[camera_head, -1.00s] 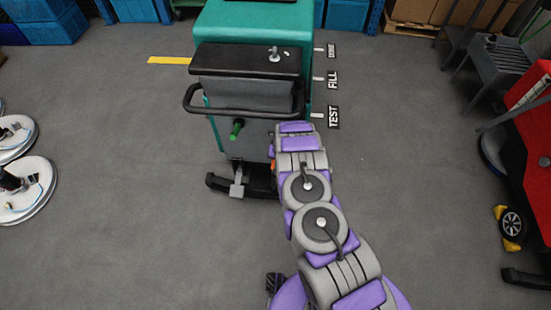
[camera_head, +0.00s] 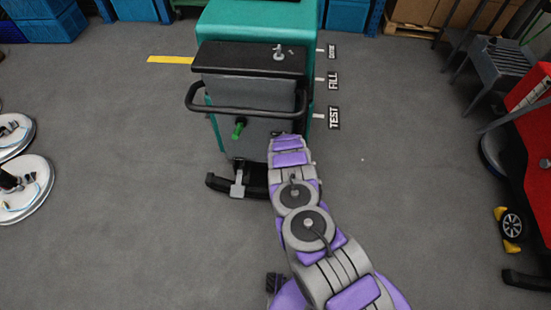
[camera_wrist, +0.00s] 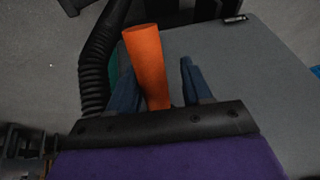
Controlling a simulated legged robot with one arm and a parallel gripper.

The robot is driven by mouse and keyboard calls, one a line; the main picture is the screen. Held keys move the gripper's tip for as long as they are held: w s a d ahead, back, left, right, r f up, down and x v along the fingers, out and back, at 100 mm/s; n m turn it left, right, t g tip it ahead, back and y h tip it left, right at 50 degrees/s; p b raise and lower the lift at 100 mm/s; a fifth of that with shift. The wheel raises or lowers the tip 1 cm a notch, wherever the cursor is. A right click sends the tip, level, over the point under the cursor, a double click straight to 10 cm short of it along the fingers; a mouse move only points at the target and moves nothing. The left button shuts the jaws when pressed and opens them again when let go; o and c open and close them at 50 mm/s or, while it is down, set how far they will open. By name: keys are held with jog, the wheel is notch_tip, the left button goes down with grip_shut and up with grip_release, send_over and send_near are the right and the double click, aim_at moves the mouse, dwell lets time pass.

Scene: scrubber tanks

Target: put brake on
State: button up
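The teal floor scrubber (camera_head: 258,22) stands ahead of me in the head view, with a black handlebar (camera_head: 245,111) and a grey rear panel. A green-handled lever (camera_head: 239,128) sticks out of its rear panel. In the wrist view an orange handle (camera_wrist: 147,62) rises between the two dark blue fingers of my gripper (camera_wrist: 157,75). The fingers are apart. The left finger is close beside the handle, and a gap shows between the handle and the right finger. Contact on the left cannot be told. In the head view my arm hides the gripper and the orange handle.
A black ribbed hose (camera_wrist: 95,60) runs just left of the fingers in the wrist view. Round brush heads (camera_head: 22,190) lie at the left. A red machine (camera_head: 530,150) stands at the right. Floor labels, including TEST (camera_head: 333,118), lie beside the scrubber.

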jog(key=shift+d, duration=0.35)
jog(key=c, duration=0.6)
grip_shut()
jog(key=shift+a, duration=0.1)
